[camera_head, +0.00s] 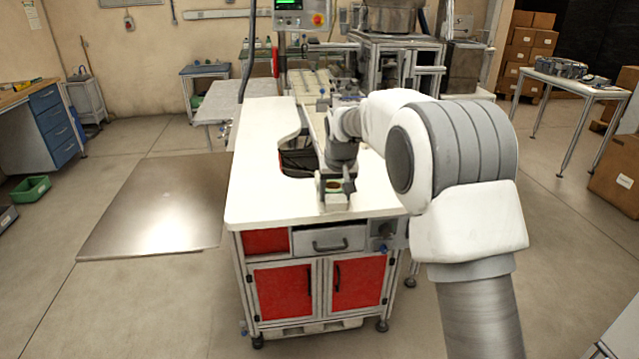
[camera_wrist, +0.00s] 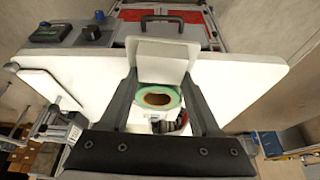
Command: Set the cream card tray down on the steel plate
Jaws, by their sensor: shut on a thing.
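My gripper (camera_head: 335,180) is shut on the cream card tray (camera_head: 337,202), near the front edge of the white workbench. In the wrist view, the two dark fingers of my gripper (camera_wrist: 160,78) flank the tray, and a pale cream panel of the tray (camera_wrist: 162,60) shows beyond them. A green-rimmed reel with a brown middle (camera_wrist: 158,97) shows between the fingers, apparently in the tray. I cannot tell whether the tray touches the benchtop. The steel plate (camera_head: 160,205) lies flat on the floor left of the workbench, bare and shiny.
The white workbench (camera_head: 262,200) has a curved cutout and red doors below. A grey table (camera_head: 250,92) stands behind it at the left. A green bin (camera_head: 30,189) lies on the floor at far left, by a blue drawer cabinet (camera_head: 55,125). Floor in front of the plate is clear.

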